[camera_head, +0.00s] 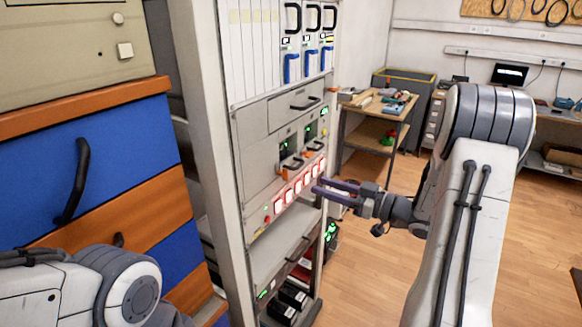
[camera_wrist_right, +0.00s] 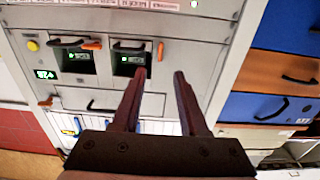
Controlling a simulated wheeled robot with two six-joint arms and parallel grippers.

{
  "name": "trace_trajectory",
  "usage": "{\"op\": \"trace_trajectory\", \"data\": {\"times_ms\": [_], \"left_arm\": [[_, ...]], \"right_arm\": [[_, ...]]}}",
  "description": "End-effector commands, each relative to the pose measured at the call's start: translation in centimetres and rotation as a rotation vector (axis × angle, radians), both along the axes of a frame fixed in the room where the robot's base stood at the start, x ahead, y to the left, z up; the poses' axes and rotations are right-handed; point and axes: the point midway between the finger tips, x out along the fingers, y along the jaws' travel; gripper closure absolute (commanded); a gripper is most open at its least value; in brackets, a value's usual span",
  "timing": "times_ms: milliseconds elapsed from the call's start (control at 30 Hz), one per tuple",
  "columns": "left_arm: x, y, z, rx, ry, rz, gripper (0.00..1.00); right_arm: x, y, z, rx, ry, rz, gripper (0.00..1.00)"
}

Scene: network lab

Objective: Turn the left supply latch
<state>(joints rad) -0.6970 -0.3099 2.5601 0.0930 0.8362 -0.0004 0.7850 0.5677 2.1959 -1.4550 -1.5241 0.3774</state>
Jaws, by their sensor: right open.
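Two supply units sit side by side in the grey rack, each with a small green display, a dark handle and an orange latch. The left supply (camera_head: 286,144) has its orange latch (camera_head: 284,169) low on its front. The wrist view is upside down, so this supply (camera_wrist_right: 130,62) and its upright orange latch (camera_wrist_right: 160,50) are on the right there. My right gripper (camera_head: 321,186) is open and empty, in front of the rack. In the wrist view its two fingertips (camera_wrist_right: 161,73) flank the latch's line, apparently apart from it. My left gripper is out of view.
A row of lit red-white buttons (camera_head: 297,187) runs below the supplies. A drawer with a handle (camera_head: 305,102) and blue-latched modules (camera_head: 291,68) are above. A blue and orange drawer cabinet (camera_head: 95,165) stands left. The floor at right is open.

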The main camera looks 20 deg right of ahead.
Motion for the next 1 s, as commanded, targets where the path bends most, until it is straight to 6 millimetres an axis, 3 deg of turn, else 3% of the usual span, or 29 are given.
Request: {"op": "trace_trajectory", "data": {"times_ms": [533, 967, 1000], "left_arm": [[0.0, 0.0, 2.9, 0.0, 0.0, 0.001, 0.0], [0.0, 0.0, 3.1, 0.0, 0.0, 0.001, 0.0], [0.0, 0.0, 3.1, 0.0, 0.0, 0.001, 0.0]], "right_arm": [[6.9, 5.6, 0.2, -0.001, -0.002, 0.005, 0.57], [7.9, 6.3, 0.0, -0.001, -0.002, 0.001, 0.57], [7.9, 6.3, 0.0, -0.001, -0.002, 0.001, 0.65]]}}
